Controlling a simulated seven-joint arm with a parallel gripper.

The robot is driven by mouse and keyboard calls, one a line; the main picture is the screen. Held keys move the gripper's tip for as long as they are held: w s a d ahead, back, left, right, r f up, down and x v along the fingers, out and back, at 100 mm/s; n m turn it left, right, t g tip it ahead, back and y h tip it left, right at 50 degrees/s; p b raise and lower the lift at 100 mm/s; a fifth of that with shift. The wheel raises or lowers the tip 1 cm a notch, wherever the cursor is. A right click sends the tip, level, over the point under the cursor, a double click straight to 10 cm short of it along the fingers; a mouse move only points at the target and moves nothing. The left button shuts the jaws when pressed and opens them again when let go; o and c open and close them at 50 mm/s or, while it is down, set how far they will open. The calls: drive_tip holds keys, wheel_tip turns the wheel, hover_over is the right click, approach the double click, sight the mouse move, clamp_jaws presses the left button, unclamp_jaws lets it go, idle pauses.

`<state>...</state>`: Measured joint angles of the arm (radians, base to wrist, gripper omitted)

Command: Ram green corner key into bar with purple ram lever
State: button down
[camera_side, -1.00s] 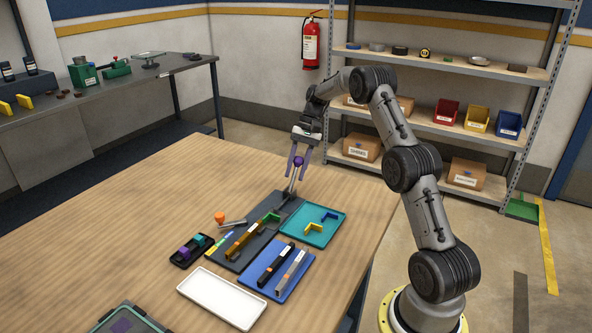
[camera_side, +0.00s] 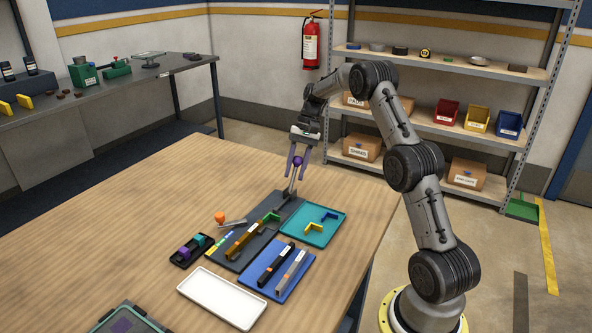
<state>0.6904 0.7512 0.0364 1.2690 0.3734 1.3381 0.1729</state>
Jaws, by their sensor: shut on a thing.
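The purple knob of the ram lever (camera_side: 297,161) sits between the fingers of my gripper (camera_side: 298,166), which is shut on it. The lever's metal rod stands nearly upright on the far end of the dark fixture plate (camera_side: 290,208). The green corner key (camera_side: 271,217) lies on the fixture at the far end of the brown bar (camera_side: 244,240). I cannot tell how deep the key sits in the bar.
A lever with an orange knob (camera_side: 220,217) is at the fixture's left side. A teal tray (camera_side: 337,232) holds yellow and blue corner keys. A blue tray (camera_side: 296,291) holds black and grey bars. A white tray (camera_side: 222,298) is empty. The table's left part is clear.

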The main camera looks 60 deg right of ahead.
drive_tip(key=a+h, duration=0.1)
drive_tip(key=a+r+h, duration=0.1)
drive_tip(key=h, duration=0.1)
drive_tip(key=a+h, duration=0.2)
drive_tip(key=h, duration=0.1)
drive_tip(key=shift+h, duration=0.3)
drive_tip(key=a+h, duration=0.2)
drive_tip(key=h, duration=0.1)
drive_tip(key=shift+f, duration=0.25)
drive_tip(key=shift+a+f+h, duration=0.2)
drive_tip(key=shift+a+h, duration=0.15)
drive_tip(key=shift+h, duration=0.35)
drive_tip(key=shift+a+f+h, duration=0.2)
drive_tip(key=shift+a+h, duration=0.1)
drive_tip(key=shift+h, duration=0.4)
drive_tip(key=shift+f, duration=0.1)
